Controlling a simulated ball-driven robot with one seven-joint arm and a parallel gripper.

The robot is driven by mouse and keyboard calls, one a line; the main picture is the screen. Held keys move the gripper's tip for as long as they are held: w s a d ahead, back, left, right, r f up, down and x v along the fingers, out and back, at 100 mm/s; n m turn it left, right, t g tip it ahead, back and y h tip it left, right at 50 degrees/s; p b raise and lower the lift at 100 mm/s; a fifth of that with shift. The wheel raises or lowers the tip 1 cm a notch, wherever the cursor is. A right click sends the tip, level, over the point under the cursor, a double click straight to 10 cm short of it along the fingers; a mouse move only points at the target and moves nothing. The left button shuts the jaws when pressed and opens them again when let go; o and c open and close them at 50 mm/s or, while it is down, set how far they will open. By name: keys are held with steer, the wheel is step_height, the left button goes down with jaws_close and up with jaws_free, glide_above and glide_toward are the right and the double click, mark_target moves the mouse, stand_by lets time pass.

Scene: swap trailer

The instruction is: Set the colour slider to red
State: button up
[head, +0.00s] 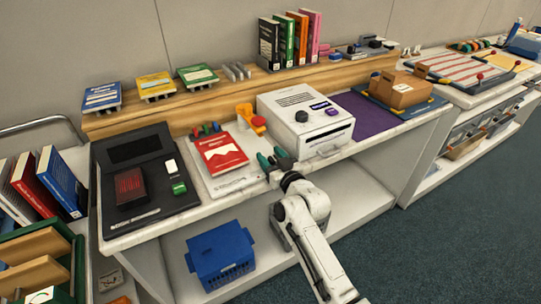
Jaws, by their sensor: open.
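I cannot tell for sure which part is the colour slider. A white box-shaped machine (300,128) stands on the counter, with a dark round knob, a small dark label or display and a slot in its front. My gripper (272,158) is open and empty at the counter's front edge, by the machine's lower left corner. Its dark green fingers point up and left. Whether they touch anything is unclear.
A black tray (110,215) with a dark red block and a green item lies at the left. An orange part (250,120) stands beside the machine. A purple mat (378,112) and a cardboard box (400,88) are to the right. A blue basket (222,255) sits on the lower shelf.

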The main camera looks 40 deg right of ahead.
steer(key=shift+w, duration=0.1)
steer(key=shift+c, duration=0.2)
jaws_close()
stand_by(0.5)
